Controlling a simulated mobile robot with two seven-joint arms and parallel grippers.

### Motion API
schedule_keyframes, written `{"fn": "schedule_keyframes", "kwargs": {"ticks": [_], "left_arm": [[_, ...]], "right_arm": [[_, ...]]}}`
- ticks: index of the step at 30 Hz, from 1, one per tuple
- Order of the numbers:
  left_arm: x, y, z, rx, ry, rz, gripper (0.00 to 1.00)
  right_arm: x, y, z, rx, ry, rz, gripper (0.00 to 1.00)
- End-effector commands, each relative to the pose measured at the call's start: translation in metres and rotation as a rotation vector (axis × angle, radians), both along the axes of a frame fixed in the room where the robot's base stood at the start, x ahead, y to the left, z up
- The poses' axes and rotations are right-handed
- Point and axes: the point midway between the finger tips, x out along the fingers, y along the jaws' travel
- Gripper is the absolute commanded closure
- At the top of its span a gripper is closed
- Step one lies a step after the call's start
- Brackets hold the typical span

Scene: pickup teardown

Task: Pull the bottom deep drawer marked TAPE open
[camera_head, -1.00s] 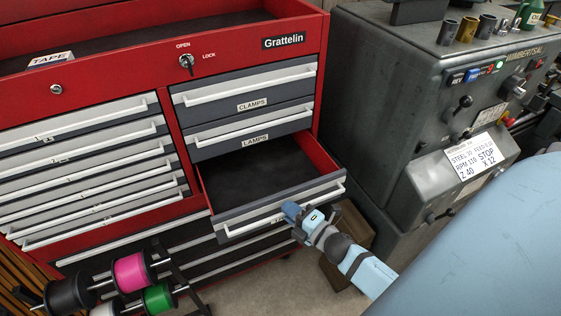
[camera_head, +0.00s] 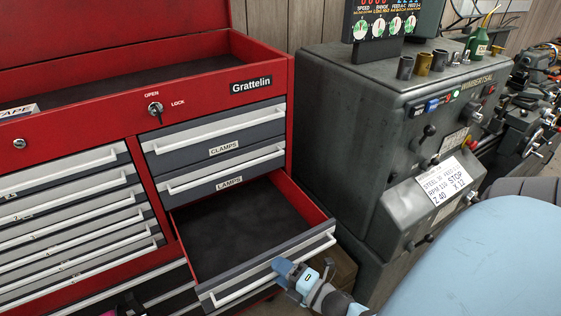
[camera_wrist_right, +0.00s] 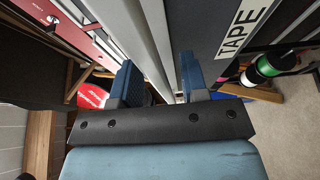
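The bottom deep drawer (camera_head: 240,236) of the right column stands well out from the red cabinet and is empty inside. Its TAPE label (camera_wrist_right: 243,27) shows on the dark front in the right wrist view; the gripper hides that spot in the head view. A pale bar handle (camera_head: 245,287) runs along the front. My right gripper (camera_head: 296,275) is at the handle's right part. My left gripper is not in view.
The CLAMPS drawer (camera_head: 215,132) and LAMPS drawer (camera_head: 225,168) above are shut. A dark grey machine (camera_head: 350,140) stands close to the cabinet's right side. Coloured spools (camera_wrist_right: 270,65) show in the wrist view. A pale blue rounded surface (camera_head: 470,260) fills the lower right.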

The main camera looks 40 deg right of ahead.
Motion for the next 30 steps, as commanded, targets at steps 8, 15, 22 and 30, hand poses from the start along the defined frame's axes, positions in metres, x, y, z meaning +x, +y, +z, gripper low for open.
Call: {"fn": "schedule_keyframes", "kwargs": {"ticks": [8, 15, 22, 30], "left_arm": [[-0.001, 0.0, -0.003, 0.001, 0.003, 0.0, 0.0], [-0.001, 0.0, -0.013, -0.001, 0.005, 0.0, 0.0], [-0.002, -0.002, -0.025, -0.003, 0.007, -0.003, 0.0], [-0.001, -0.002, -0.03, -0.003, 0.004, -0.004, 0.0]], "right_arm": [[-0.003, 0.0, -0.001, 0.0, 0.0, 0.0, 0.6], [-0.04, -0.006, -0.004, 0.001, 0.003, 0.0, 0.6], [-0.093, -0.014, -0.004, 0.0, 0.004, -0.001, 0.6], [-0.131, -0.021, -0.001, 0.001, 0.001, -0.001, 0.6]]}}
